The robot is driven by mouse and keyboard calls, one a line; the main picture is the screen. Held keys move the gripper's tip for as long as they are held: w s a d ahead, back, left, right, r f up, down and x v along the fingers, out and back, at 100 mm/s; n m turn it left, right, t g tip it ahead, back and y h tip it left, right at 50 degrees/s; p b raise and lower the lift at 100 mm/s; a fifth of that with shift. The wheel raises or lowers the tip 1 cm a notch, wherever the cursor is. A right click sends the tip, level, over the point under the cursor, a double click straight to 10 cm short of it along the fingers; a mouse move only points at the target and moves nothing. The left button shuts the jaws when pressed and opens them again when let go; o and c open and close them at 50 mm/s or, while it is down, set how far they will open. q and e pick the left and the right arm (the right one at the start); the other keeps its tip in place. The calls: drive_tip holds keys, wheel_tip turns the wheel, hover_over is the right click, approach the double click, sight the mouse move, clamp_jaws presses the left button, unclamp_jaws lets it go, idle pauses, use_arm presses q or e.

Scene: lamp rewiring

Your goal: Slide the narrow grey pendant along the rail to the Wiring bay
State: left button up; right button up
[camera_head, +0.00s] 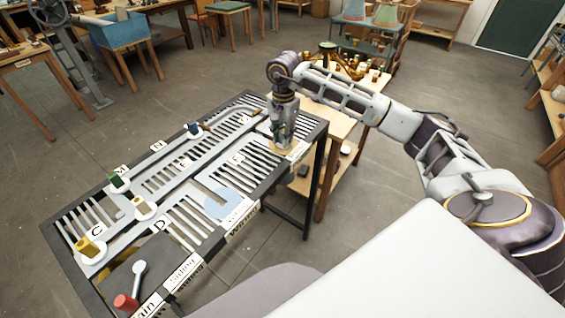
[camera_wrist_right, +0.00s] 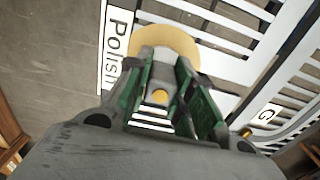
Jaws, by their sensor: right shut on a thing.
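My right gripper (camera_head: 281,140) is at the Polish end of the slotted rail table (camera_head: 150,235), pointing down. I cannot tell whether this is the narrow grey pendant, and no other piece is clearly that pendant. A pale yellow disc (camera_wrist_right: 165,40) lies under the fingers beside the Polish label (camera_wrist_right: 117,50). The Wiring bay has a pale blue disc (camera_head: 222,203) and shows empty. My left gripper is not in view.
Blue (camera_head: 194,130), green (camera_head: 118,181), cream (camera_head: 143,209) and yellow (camera_head: 90,247) pieces on white bases stand along the rail channels. A red knob (camera_head: 125,302) is at the front left. A wooden table (camera_head: 345,125) with brass parts stands behind.

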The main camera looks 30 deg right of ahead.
drive_tip(key=shift+w, duration=0.2)
drive_tip(key=shift+w+a, duration=0.9)
drive_tip(key=shift+w, duration=1.2)
drive_tip(key=shift+w+a, duration=0.9)
drive_tip(key=shift+w, duration=1.2)
drive_tip(key=shift+w+a, duration=0.9)
drive_tip(key=shift+w, duration=1.2)
drive_tip(key=shift+s+a, duration=1.4)
drive_tip(key=shift+a, duration=2)
drive_tip(key=shift+s+a, duration=1.45)
drive_tip(key=shift+a, duration=1.9)
drive_tip(key=shift+s+a, duration=1.4)
drive_tip(key=shift+a, duration=2)
drive_tip(key=shift+s+a+b, duration=0.2)
drive_tip(key=shift+s+a, duration=0.2)
drive_tip(key=shift+a, duration=0.5)
drive_tip(key=shift+s+a+b, duration=0.2)
drive_tip(key=shift+s+a, duration=0.15)
drive_tip(key=shift+a, duration=0.6)
drive_tip(key=shift+s+a+b, duration=0.2)
drive_tip(key=shift+s+a, duration=0.2)
drive_tip(key=shift+a, duration=0.5)
